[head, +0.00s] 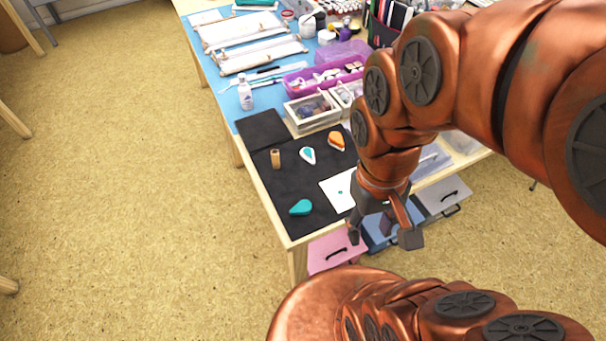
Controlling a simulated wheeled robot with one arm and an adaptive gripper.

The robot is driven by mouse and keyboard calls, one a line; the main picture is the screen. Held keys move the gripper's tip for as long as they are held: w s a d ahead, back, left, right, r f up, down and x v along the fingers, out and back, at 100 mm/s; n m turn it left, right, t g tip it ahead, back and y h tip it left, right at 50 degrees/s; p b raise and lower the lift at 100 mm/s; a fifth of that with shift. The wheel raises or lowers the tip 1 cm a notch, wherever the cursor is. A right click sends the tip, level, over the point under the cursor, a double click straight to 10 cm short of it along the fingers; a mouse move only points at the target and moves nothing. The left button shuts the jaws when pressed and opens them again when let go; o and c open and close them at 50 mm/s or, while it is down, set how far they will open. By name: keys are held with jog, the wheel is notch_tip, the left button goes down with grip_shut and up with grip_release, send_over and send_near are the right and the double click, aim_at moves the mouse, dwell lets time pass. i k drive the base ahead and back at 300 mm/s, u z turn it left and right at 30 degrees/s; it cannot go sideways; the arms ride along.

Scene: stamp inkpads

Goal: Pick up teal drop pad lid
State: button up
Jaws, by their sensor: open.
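The teal drop-shaped lid (300,207) lies on the black mat (262,172) near the table's front left edge. A white drop-shaped pad with a teal centre (308,155) lies farther back on the same mat. My gripper (383,236) is open, with its fingers pointing down. In the picture it is to the right of the lid and a little lower, apart from it. Nothing shows between its fingers. Its height over the table edge is hard to tell.
An orange drop-shaped pad (336,141) and a small tan cylinder (275,158) stand on the mat. A white card (338,194) lies between the lid and my arm. Boxes, a white bottle (246,96) and rolls crowd the back. Drawers are below the table.

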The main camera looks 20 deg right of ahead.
aim_at(304, 207)
jog(key=u, duration=0.5)
jog(key=k, duration=1.25)
jog(key=u, duration=1.05)
jog(key=i, duration=1)
jog(key=z, duration=0.55)
